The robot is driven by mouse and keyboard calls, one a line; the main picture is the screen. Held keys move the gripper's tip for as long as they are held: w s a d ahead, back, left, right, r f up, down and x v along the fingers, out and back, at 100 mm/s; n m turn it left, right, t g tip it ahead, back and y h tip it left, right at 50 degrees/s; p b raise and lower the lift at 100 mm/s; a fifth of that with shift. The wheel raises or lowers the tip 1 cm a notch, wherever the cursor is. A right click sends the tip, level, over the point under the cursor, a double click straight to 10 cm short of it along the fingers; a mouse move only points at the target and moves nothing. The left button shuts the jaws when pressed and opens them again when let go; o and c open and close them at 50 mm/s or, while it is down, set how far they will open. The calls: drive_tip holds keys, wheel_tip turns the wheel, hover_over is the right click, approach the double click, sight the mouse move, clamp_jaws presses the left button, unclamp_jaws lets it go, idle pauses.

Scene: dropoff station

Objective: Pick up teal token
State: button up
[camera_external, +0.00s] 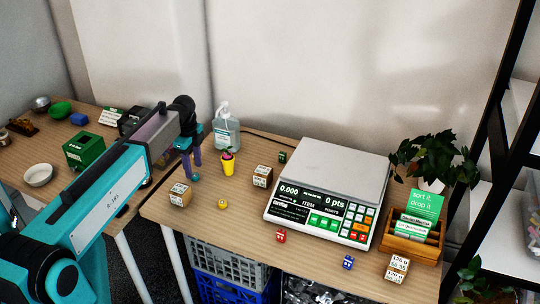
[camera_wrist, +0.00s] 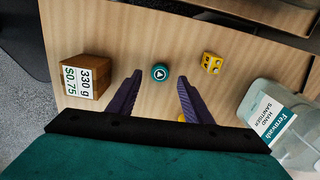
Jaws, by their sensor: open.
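My gripper is open and empty, pointing down at the table. In the external view my gripper (camera_external: 192,170) hangs over the left part of the near table, with the teal token (camera_external: 195,178) just below it. The gap between fingertips and token is hard to judge.
A wooden block with a price label (camera_wrist: 86,76) is left of the token; a yellow die-like cube (camera_wrist: 211,62) is right. A sanitizer bottle (camera_wrist: 275,122) stands lower right.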

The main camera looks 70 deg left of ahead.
sight(195, 175)
drive_tip(key=shift+f+p, duration=0.35)
drive_tip(key=shift+f, duration=1.2)
drive_tip(key=c, duration=1.1)
